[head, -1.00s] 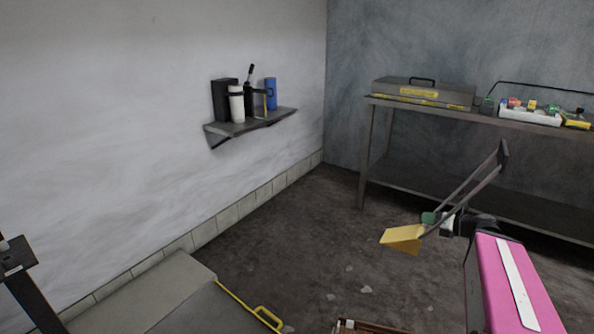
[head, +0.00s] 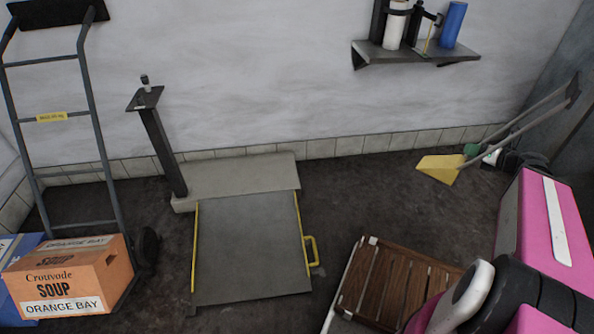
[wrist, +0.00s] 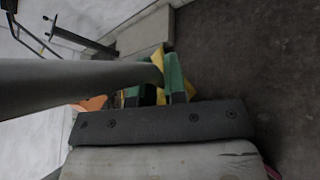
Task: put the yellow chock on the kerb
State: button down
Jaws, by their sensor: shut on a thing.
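The yellow chock (head: 440,167) is a wedge in the air at the right of the head view, with long grey bars running up and right from it. My gripper (head: 478,155), with green fingers, is shut on it. In the wrist view my gripper (wrist: 160,88) shows green pads with yellow parts of the chock (wrist: 158,60) between and beside them; a thick grey bar crosses in front and hides some of it. The kerb (head: 235,177) looks to be the low pale concrete block along the wall, left of the chock and apart from it. Its top is bare.
A grey ramp plate (head: 250,245) with yellow edges leans against the kerb. A black post (head: 163,150) stands at its left end. A hand truck (head: 85,130) carries an orange soup box (head: 68,280). A wooden slatted piece (head: 395,285) lies in front. A wall shelf (head: 415,52) hangs above.

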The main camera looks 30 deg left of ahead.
aim_at(277, 166)
jog(key=i+l+u, duration=0.1)
jog(key=i+u, duration=0.3)
jog(key=i+l+u, duration=0.15)
jog(key=i+u, duration=0.25)
jog(key=i+l+u, duration=0.2)
jog(key=u, duration=0.2)
jog(key=i+l+u, duration=0.25)
jog(key=l+u, duration=0.15)
jog(key=i+l+u, duration=0.45)
jog(key=l+u, duration=0.25)
jog(key=i+l+u, duration=0.15)
jog(key=u, duration=0.15)
jog(key=l+u, duration=0.35)
jog(key=l, duration=0.15)
jog(key=i, duration=0.05)
